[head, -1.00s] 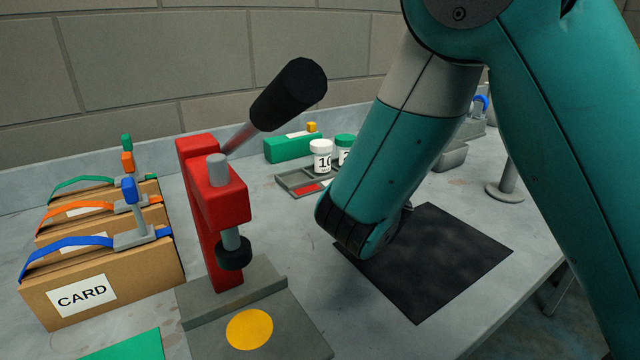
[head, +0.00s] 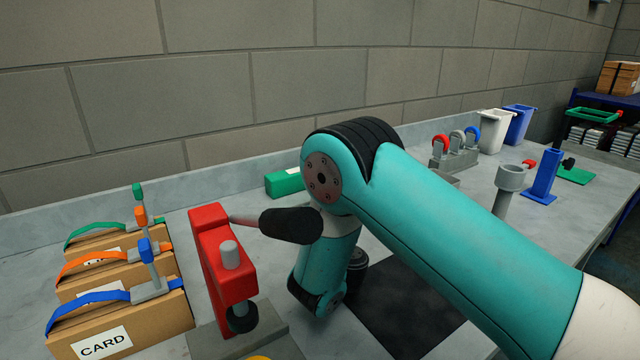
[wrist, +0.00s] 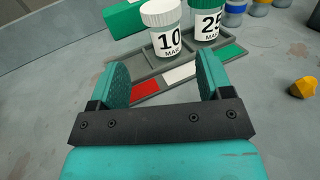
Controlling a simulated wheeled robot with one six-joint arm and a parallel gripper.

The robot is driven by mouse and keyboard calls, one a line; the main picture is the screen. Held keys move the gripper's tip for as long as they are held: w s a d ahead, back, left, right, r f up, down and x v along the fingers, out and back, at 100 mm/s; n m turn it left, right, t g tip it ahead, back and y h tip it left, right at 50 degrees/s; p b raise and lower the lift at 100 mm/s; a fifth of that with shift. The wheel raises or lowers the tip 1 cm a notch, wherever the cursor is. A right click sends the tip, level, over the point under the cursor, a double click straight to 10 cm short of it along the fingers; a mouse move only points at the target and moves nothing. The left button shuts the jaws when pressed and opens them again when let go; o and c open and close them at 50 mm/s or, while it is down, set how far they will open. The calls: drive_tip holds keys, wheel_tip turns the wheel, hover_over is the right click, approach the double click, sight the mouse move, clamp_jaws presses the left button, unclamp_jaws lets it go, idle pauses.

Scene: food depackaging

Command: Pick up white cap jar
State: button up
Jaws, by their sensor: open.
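The white cap jar (wrist: 163,30) shows in the wrist view, with a white lid and a label reading 10. It stands upright in a grey tray (wrist: 145,72). To its right is a green cap jar (wrist: 207,20) labelled 25. My gripper (wrist: 163,75) is open and empty, its two teal fingers apart, with the white cap jar ahead of the gap between them. The jar and the gripper do not touch as far as I can see. In the head view my arm hides both jars.
The tray has red, white and green patches. A green box (head: 284,183) stands by the wall. A red press (head: 222,258) with a black-handled lever is close to my arm. Cardboard boxes (head: 130,318) stand at the left. A yellow piece (wrist: 303,87) lies right of the tray.

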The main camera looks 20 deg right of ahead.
drive_tip(key=shift+w+d+r+p, duration=0.15)
drive_tip(key=shift+w+p, duration=0.6)
drive_tip(key=shift+p, duration=0.9)
drive_tip(key=shift+w+d+r+p, duration=0.15)
drive_tip(key=shift+w+p, duration=0.6)
drive_tip(key=shift+p, duration=0.9)
drive_tip(key=shift+w+f, duration=0.15)
drive_tip(key=shift+w, duration=0.45)
drive_tip(key=shift+w+f, duration=0.15)
drive_tip(key=shift+w, duration=0.45)
drive_tip(key=w+p, duration=0.2)
drive_tip(key=w, duration=0.1)
drive_tip(key=w+p, duration=0.1)
drive_tip(key=shift+w+d, duration=0.3)
drive_tip(key=shift+w+f+p, duration=0.15)
drive_tip(key=shift+w+p, duration=0.15)
drive_tip(key=shift+w, duration=0.05)
drive_tip(key=c, duration=0.7)
